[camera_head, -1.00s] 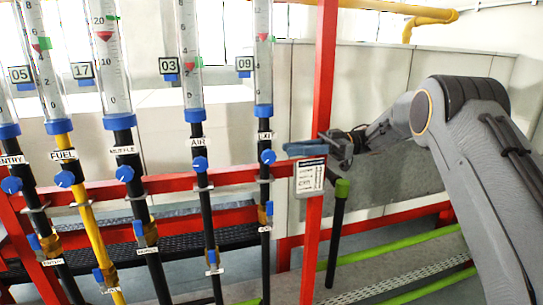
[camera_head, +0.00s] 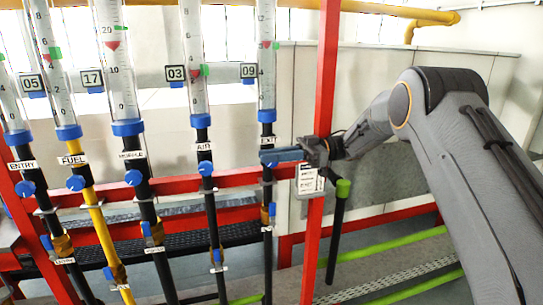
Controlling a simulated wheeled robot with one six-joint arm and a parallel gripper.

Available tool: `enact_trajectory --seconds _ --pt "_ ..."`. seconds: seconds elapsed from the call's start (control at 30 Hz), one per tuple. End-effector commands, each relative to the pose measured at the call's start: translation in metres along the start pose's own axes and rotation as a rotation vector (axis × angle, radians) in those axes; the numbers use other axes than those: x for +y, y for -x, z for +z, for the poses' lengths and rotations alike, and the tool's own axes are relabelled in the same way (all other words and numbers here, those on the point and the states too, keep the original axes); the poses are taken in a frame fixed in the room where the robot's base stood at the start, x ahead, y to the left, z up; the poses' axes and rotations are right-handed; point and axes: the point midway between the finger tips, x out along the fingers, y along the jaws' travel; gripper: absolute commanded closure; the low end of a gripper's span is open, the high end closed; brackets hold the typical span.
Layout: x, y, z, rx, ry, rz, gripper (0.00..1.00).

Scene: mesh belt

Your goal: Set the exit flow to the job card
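The exit flow tube (camera_head: 266,80), tagged 09, is the rightmost of the tubes. Its red float (camera_head: 266,45) looks roughly level with the green marker (camera_head: 276,45) on its right side; the scale is too small to read exactly. The EXIT label (camera_head: 268,140) is below the tube. My gripper (camera_head: 268,158) has its blue fingers pointing left at the exit knob's spot, just below that label.
The red upright post (camera_head: 322,120) stands just right of the exit line, with my gripper in front. A green-capped black pipe (camera_head: 340,215) is lower right.

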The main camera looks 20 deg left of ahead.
Motion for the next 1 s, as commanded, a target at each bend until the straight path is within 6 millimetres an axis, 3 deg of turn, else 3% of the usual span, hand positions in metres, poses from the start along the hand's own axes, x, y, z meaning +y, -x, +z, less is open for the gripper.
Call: enact_trajectory --seconds 0.43,1.0 --pt "0.0001 -0.0009 -0.001 -0.069 0.002 -0.001 1.0" --pt "-0.0001 -0.0077 -0.0005 -0.478 0.002 -0.001 1.0"
